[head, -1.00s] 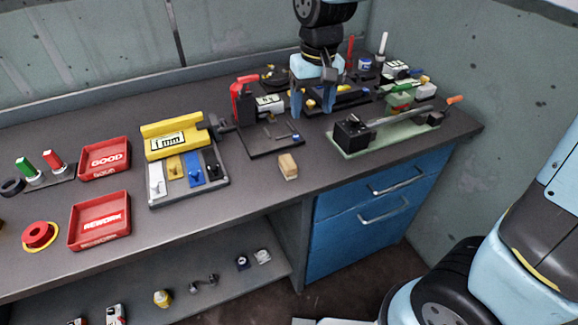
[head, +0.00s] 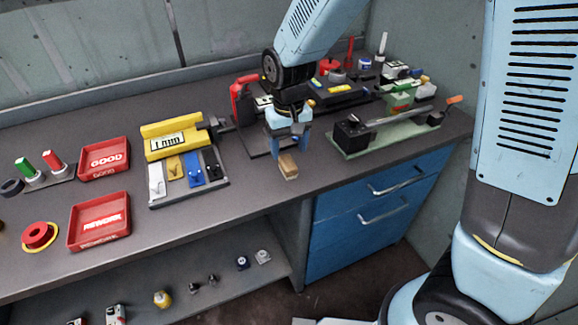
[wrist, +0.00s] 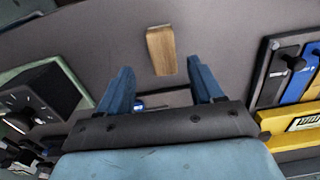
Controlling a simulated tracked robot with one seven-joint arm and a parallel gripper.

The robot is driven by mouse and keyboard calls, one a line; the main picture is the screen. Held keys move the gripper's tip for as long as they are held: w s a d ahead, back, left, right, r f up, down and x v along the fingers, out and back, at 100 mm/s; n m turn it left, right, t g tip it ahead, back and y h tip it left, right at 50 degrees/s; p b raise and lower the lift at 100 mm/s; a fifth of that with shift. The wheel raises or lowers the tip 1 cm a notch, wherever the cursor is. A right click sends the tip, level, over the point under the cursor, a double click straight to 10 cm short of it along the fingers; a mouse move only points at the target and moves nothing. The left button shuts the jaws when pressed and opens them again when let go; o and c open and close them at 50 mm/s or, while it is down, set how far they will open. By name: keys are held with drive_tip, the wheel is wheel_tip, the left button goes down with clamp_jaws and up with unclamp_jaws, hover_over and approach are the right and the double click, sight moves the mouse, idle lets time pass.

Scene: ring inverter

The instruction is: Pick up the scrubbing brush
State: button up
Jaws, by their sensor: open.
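The scrubbing brush, seen as a small tan wooden block (head: 288,168), lies near the front edge of the bench. In the wrist view its wooden face (wrist: 161,50) shows just beyond the fingertips, roughly centred between them. No bristles can be made out. My gripper (head: 287,145) is open and empty, with its blue fingers pointing down just behind and above the brush. In the wrist view my gripper (wrist: 160,70) has its two fingers spread wider than the brush. The height left between the fingertips and the brush is hard to judge.
A yellow gauge fixture (head: 172,137) with coloured hooks stands to the left. A green-based lever tool (head: 385,137) stands to the right, close to the gripper. Red trays (head: 100,240) lie further left. The bench around the brush is bare.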

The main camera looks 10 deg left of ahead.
sight(287, 160)
drive_tip(key=shift+a+f, duration=0.15)
drive_tip(key=shift+f, duration=1.2)
drive_tip(key=shift+a+f, duration=0.1)
drive_tip(key=shift+f, duration=1.2)
drive_tip(key=shift+c, duration=0.3)
drive_tip(key=c, duration=1)
drive_tip(key=shift+r, duration=0.1)
drive_tip(key=shift+w+r, duration=0.1)
drive_tip(key=shift+r, duration=0.5)
drive_tip(key=shift+s+d+r, duration=1.2)
drive_tip(key=shift+s+r, duration=0.75)
drive_tip(key=shift+s, duration=0.05)
drive_tip(key=shift+s+d+r, duration=1.2)
drive_tip(key=shift+s+r, duration=0.75)
drive_tip(key=shift+s, duration=0.1)
drive_tip(key=shift+s+d+r, duration=1.2)
drive_tip(key=shift+s+r, duration=0.75)
drive_tip(key=shift+s, duration=0.05)
